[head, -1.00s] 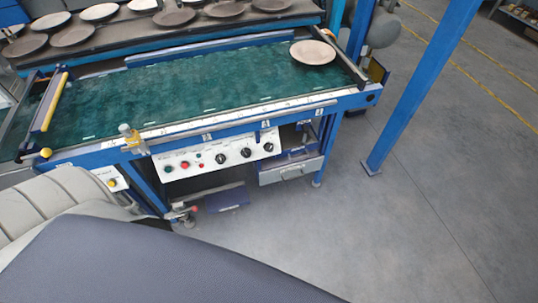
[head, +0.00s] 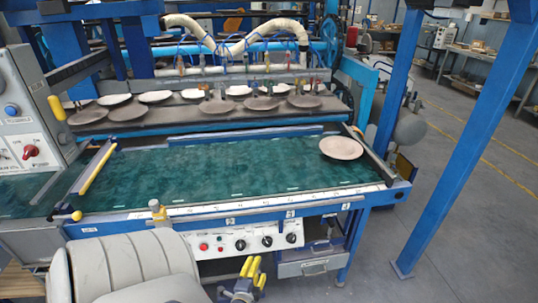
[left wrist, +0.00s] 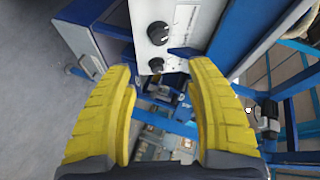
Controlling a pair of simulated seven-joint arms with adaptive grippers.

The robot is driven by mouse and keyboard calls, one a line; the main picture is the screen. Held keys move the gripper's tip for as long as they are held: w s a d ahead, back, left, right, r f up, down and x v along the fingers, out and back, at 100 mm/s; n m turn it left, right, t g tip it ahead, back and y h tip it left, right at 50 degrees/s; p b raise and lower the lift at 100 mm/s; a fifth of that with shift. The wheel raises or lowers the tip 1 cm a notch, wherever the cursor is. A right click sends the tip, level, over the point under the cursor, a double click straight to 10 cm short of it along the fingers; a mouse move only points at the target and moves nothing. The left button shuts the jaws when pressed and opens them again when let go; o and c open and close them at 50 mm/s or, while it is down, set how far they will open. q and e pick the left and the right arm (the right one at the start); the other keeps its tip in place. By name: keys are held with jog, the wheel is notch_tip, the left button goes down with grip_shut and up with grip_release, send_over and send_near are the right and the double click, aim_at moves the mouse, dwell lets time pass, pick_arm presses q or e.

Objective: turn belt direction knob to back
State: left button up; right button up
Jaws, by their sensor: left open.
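The white control panel (head: 225,255) hangs under the front edge of the green belt table. It carries three black knobs: a left one (head: 240,244), a middle one (head: 267,241) and a right one (head: 291,238). I cannot read which is the belt direction knob. My left gripper (head: 251,267) is in front of and below the panel, apart from it. In the left wrist view its yellow fingers (left wrist: 163,82) are spread and empty. There, a larger black knob (left wrist: 158,34) and a smaller one (left wrist: 156,64) show beyond the fingertips. My right gripper is not in view.
Red and dark buttons (head: 204,246) sit left of the knobs. A plate (head: 341,148) lies on the green belt (head: 220,170). A blue post (head: 470,150) stands at right. Open floor lies between table and post.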

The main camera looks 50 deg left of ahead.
aim_at(268, 244)
pick_arm(q)
jog(key=x, duration=1.5)
grip_shut()
jog(key=shift+w, duration=0.1)
